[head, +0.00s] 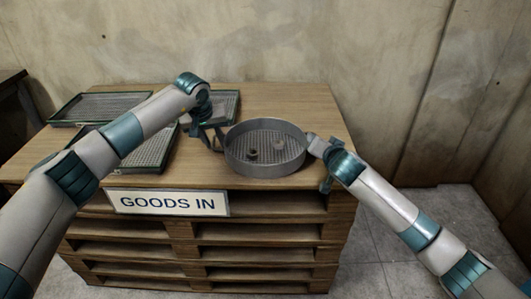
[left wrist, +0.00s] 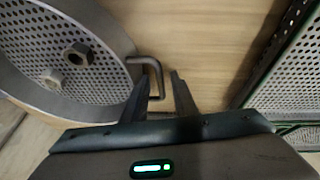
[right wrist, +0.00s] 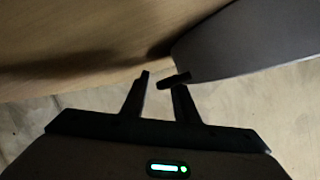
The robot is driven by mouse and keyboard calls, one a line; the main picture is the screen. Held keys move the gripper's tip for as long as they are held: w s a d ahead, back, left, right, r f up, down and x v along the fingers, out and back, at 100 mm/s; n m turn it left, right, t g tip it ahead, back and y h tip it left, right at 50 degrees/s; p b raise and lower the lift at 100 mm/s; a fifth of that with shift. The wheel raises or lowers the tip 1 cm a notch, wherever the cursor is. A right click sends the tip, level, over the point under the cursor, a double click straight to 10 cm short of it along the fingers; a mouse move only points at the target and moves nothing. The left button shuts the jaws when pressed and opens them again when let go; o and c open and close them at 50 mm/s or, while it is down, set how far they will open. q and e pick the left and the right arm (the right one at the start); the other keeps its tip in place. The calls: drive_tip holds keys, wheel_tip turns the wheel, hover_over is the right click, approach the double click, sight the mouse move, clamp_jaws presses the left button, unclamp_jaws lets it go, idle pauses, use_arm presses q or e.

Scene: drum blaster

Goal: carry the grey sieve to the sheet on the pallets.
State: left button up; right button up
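The round grey sieve (head: 291,166) has a perforated floor and sits over the front right part of the wooden sheet (head: 305,98) on the pallets. I cannot tell whether its base touches the sheet. My right gripper (head: 318,150) is at the right side, fingers (right wrist: 160,80) apart, with the handle stub (right wrist: 172,80) at one fingertip.
Several green-framed mesh trays, one at the far left (head: 92,108), lie on the left and back of the sheet. A "GOODS IN" sign (head: 168,203) hangs on the front edge. The sheet's back right is clear. A concrete wall (head: 270,40) stands behind.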

use_arm(q)
drive_tip(key=shift+r, duration=0.15)
drive_tip(key=v, duration=1.1)
drive_tip(key=shift+s+r, duration=0.2)
drive_tip(key=shift+r, duration=0.15)
use_arm(e)
drive_tip(key=v, duration=1.2)
use_arm(q)
drive_tip(key=shift+f, duration=0.1)
use_arm(e)
drive_tip(key=shift+f, duration=0.1)
